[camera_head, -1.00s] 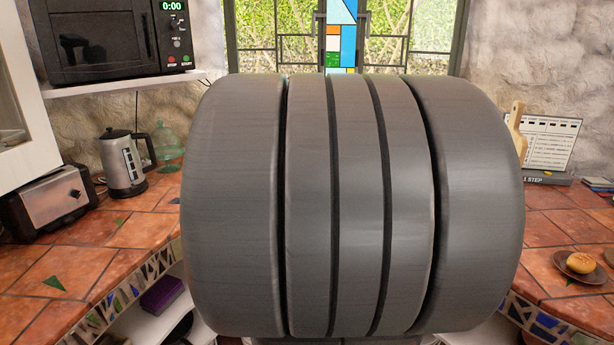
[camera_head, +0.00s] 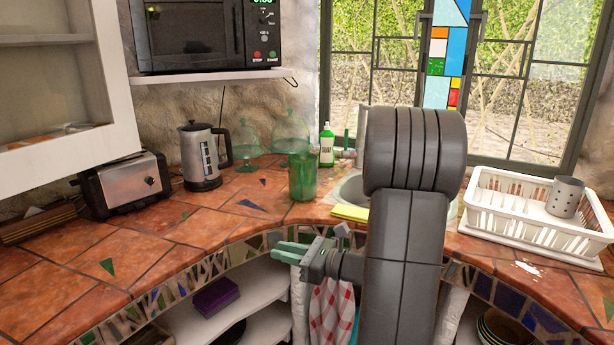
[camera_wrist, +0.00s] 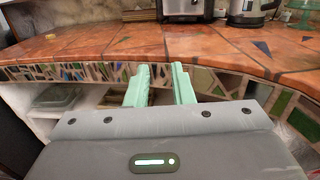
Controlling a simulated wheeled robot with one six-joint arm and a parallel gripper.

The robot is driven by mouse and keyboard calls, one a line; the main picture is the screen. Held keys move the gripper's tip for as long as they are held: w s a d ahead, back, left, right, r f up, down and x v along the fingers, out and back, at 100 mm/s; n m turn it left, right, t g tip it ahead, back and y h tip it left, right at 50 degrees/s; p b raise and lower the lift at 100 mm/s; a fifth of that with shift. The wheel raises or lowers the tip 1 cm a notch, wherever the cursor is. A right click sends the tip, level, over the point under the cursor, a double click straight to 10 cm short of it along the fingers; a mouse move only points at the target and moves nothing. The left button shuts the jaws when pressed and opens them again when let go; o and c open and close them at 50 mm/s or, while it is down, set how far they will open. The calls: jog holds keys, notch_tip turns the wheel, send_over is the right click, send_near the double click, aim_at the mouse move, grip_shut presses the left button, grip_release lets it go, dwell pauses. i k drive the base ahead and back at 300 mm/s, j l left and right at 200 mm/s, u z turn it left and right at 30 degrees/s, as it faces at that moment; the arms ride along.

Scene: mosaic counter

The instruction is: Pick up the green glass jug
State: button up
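The green glass jug (camera_head: 303,176) stands upright on the tiled counter, left of the sink, in the head view. It is see-through, and I cannot make it out in the wrist view. My gripper (camera_head: 283,251) has pale green fingers and is in front of the counter edge, below and nearer than the jug. In the wrist view my gripper (camera_wrist: 160,68) shows its two fingers apart with nothing between them, facing the mosaic edge.
A green dish-soap bottle (camera_head: 327,146) and glass domes (camera_head: 290,132) stand behind the jug. A kettle (camera_head: 203,157) and toaster (camera_head: 124,184) are left. A yellow cloth (camera_head: 350,212) lies right of the jug. A white dish rack (camera_head: 520,215) is far right. The counter's left front is clear.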

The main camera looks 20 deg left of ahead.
aim_at(302, 166)
jog(key=i+l+u, duration=0.1)
jog(key=i, duration=0.35)
jog(key=i+l+u, duration=0.1)
jog(key=i+l, duration=0.2)
jog(key=i+l+u, duration=0.1)
jog(key=i+l, duration=0.2)
jog(key=i, duration=0.25)
